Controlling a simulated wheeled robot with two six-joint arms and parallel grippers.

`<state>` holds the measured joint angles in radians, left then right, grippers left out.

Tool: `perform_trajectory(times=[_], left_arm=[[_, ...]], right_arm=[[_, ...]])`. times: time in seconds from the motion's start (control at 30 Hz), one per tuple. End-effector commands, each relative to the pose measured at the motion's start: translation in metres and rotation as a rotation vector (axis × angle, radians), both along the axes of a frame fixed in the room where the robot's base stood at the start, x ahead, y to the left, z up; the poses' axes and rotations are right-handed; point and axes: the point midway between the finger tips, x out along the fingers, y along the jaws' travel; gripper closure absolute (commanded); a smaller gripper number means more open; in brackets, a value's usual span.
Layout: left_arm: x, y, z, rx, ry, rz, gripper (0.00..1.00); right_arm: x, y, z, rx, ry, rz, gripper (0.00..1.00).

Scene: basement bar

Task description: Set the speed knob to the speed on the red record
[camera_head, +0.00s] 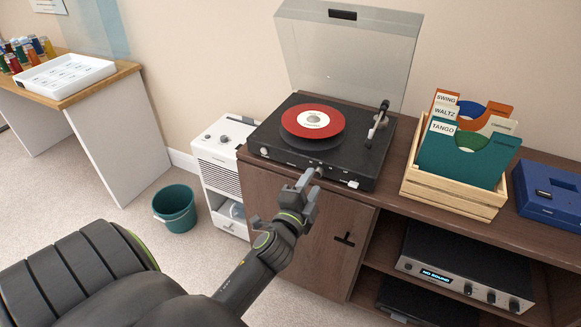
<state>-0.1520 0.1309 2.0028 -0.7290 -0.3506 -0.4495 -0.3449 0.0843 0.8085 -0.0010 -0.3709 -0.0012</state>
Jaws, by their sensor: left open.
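The red record (312,121) lies on the black turntable (345,155), under a raised clear lid. Its pale centre label is too small to read. A small round knob (264,151) sits at the left of the turntable's front edge, and a light switch or button (353,184) at the right. My left gripper (314,175) is open at the middle of that front edge, beside or over a small control there. I cannot tell whether it touches it. The speed knob's setting cannot be read. My right gripper is not in view.
The tonearm (379,118) rests at the turntable's right. A wooden crate (450,195) of record sleeves and a blue case (548,192) stand further right. An amplifier (465,272) is on the shelf below. A white appliance (222,165) and teal bucket (175,208) stand left of the cabinet.

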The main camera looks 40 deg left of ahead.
Motion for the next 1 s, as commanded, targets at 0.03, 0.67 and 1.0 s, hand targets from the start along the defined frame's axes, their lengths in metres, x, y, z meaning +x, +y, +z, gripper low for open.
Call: perform_trajectory(times=[0.03,0.67,1.0], left_arm=[[-0.010,-0.002,-0.001,-0.003,0.002,0.002,0.57],[-0.123,-0.030,-0.006,-0.003,0.003,0.004,0.57],[-0.148,-0.037,-0.007,0.000,0.000,0.001,0.57]], right_arm=[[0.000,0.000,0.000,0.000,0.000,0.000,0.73],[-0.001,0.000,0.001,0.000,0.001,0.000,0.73],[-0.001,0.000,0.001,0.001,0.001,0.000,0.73]])
